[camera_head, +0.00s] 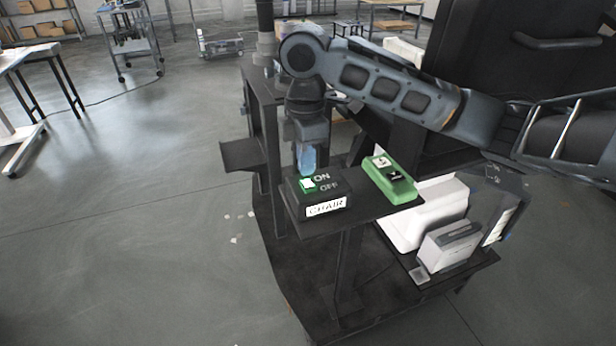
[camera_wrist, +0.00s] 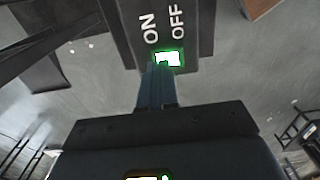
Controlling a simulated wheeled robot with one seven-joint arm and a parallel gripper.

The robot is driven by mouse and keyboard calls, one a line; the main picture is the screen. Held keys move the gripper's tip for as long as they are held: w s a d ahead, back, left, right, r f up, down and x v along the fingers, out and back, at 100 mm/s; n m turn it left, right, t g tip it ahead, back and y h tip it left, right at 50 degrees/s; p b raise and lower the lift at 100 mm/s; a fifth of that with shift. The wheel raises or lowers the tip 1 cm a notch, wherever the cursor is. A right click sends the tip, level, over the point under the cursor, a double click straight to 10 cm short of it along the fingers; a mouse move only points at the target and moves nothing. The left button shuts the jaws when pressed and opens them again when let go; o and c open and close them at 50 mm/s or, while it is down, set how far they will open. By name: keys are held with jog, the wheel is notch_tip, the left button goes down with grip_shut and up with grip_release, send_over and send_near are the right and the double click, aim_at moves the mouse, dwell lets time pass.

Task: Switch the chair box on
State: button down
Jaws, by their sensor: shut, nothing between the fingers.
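The chair box (camera_head: 326,207) is a black box with a white CHAIR label, on a dark shelf. Its top carries the words ON and OFF beside a switch (camera_head: 308,184) lit white with a green rim. The wrist view shows the box (camera_wrist: 198,62) and the lit switch (camera_wrist: 168,58) close ahead. My gripper (camera_head: 306,172) points down over the box, its bluish fingers shut and empty. In the wrist view the fingertips (camera_wrist: 159,68) overlap the near edge of the switch; I cannot tell whether they touch it.
A green box (camera_head: 390,178) with a black control sits just right of the chair box on the same shelf (camera_head: 345,225). White and grey equipment (camera_head: 447,245) stands on a lower shelf. Open grey floor (camera_head: 130,220) lies to the left.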

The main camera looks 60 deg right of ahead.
aim_at(306, 180)
notch_tip(306, 180, up, 5)
jog(key=p, duration=0.4)
dwell(0.6)
